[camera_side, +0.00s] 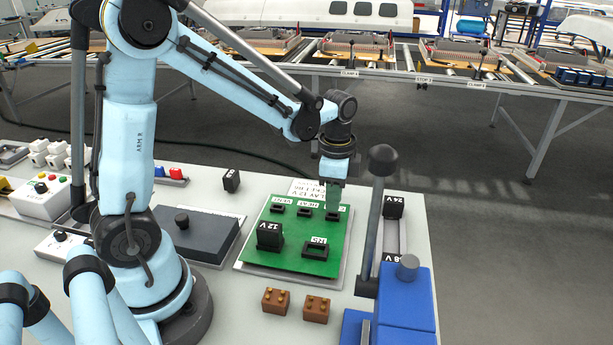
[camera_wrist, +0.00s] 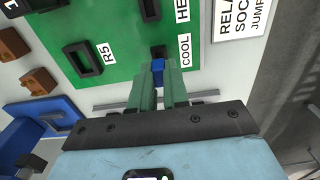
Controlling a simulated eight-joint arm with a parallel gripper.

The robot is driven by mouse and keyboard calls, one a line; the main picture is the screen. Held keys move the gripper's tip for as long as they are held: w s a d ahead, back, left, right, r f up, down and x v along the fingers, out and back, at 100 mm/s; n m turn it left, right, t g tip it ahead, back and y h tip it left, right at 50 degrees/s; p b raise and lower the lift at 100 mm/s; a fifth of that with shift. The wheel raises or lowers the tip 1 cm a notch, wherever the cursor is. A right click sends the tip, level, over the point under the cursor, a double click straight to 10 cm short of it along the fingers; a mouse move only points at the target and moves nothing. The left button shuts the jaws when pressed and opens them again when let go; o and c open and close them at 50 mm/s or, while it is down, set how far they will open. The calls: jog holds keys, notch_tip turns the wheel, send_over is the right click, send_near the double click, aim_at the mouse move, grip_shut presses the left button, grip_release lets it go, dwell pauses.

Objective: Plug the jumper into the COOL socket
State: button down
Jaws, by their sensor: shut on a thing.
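The green board (camera_side: 285,238) lies on the pale bench, with a row of small black sockets along its far edge. The COOL socket (camera_wrist: 157,51) is a black socket beside the COOL label (camera_wrist: 185,50); in the side view it is at the right end of the row, at my fingertips. My gripper (camera_side: 333,207) points down there, its green fingers shut on the small blue jumper (camera_wrist: 158,66). In the wrist view the jumper's end lines up with the COOL socket and meets its near edge. I cannot tell whether it is inside. The fingers hide the jumper in the side view.
The HEAT socket (camera_side: 305,211) is just left of COOL. A black 12 V relay (camera_side: 269,236) and the empty R5 socket (camera_side: 316,250) are nearer on the board. A lever (camera_side: 376,210) with a black knob stands close on the right. Brown blocks (camera_side: 316,308) lie in front.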

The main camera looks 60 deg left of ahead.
jog(key=shift+f, duration=1)
dwell(0.3)
jog(key=c, duration=1)
grip_release()
jog(key=shift+c, duration=0.2)
notch_tip(320, 180, up, 12)
jog(key=s+d+f+n+t, duration=0.1)
jog(key=s+d+n+t, duration=0.2)
jog(key=s+n+t, duration=0.4)
jog(key=shift+s+d+f+n, duration=0.25)
jog(key=shift+s+n, duration=0.25)
jog(key=shift+n, duration=0.5)
